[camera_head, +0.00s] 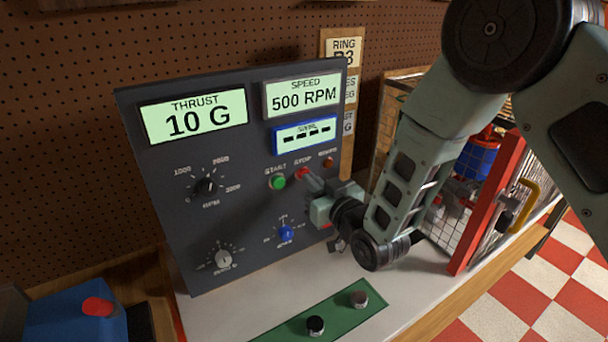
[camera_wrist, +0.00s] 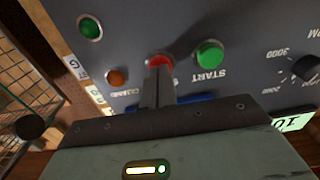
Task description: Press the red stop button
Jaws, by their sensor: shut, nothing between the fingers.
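The red stop button (camera_head: 302,173) is on the dark control panel (camera_head: 180,240), between the green start button (camera_head: 278,182) and a small amber lamp (camera_head: 328,162). My gripper (camera_head: 310,181) is shut and empty, with its fingertips at the red button. In the wrist view the closed fingertips (camera_wrist: 158,66) overlap the lower part of the red button (camera_wrist: 160,59), and its upper rim shows beyond them. They look in contact or nearly so; I cannot tell whether the button is pushed in. The green start button (camera_wrist: 209,54) is beside it, apart from the fingers.
Displays read THRUST 10 G (camera_head: 195,116) and SPEED 500 RPM (camera_head: 303,95). Knobs (camera_head: 206,186) are on the panel. A mesh enclosure with a red post (camera_head: 487,200) stands at right. A green strip with two knobs (camera_head: 335,312) lies in front. A blue box with a red button (camera_head: 98,306) is at lower left.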

